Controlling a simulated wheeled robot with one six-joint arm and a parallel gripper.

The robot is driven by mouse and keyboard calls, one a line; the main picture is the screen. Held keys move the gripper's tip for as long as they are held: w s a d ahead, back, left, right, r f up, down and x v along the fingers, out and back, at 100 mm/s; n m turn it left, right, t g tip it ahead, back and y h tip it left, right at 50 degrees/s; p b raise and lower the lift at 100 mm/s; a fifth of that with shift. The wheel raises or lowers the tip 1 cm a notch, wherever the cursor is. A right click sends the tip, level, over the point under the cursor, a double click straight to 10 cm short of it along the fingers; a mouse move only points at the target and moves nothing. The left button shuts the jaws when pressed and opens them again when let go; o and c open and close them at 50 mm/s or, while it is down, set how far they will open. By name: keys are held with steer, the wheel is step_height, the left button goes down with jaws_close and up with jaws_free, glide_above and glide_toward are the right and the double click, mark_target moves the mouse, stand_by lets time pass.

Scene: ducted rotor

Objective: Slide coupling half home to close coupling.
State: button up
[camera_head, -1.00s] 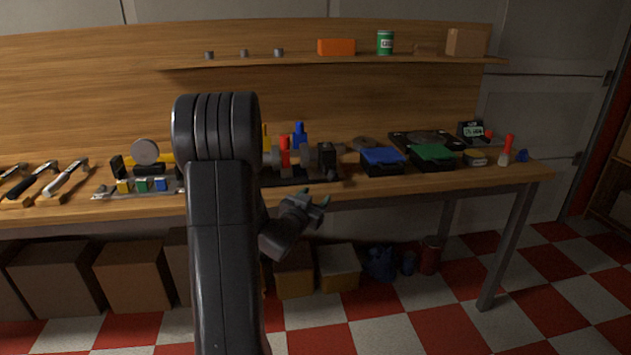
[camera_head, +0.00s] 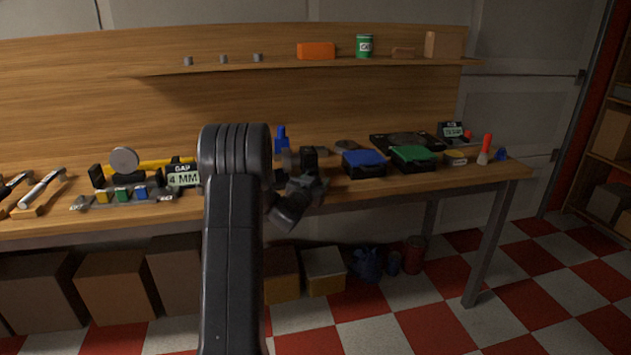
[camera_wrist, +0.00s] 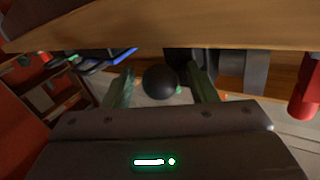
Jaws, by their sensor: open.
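The coupling rig on the bench is mostly hidden behind my arm in the head view. A blue upright handle (camera_head: 282,138) and a dark block (camera_head: 310,157) show at its right end. A display (camera_head: 184,177) left of my arm reads "GAP 4 MM". My gripper (camera_head: 316,183) is at the bench's front edge, close to the dark block. In the wrist view its two fingers (camera_wrist: 163,92) are apart, with a dark round knob-like part (camera_wrist: 160,81) showing between them. I cannot tell whether they touch it. The coupling half itself cannot be made out clearly.
A blue-topped bin (camera_head: 364,162) and a green-topped bin (camera_head: 413,157) stand right of the rig. A red cylinder (camera_wrist: 304,92) is at the right of the wrist view. Tools and small coloured blocks lie to the left. Boxes (camera_head: 323,270) are below the bench.

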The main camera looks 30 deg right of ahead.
steer(key=shift+w+d, duration=0.1)
steer(key=shift+c, duration=0.4)
jaws_close()
steer(key=shift+w+a+f, duration=0.1)
steer(key=shift+w+a, duration=0.1)
steer(key=shift+a, duration=0.65)
steer(key=shift+w+a+f, duration=0.1)
steer(key=shift+w+a, duration=0.05)
steer(key=shift+a, duration=0.65)
steer(key=shift+o, duration=0.4)
jaws_free()
steer(key=shift+r, duration=0.15)
steer(key=shift+s, duration=0.1)
steer(key=v, duration=1.3)
steer(key=shift+s+a, duration=0.25)
steer(key=shift+a, duration=0.05)
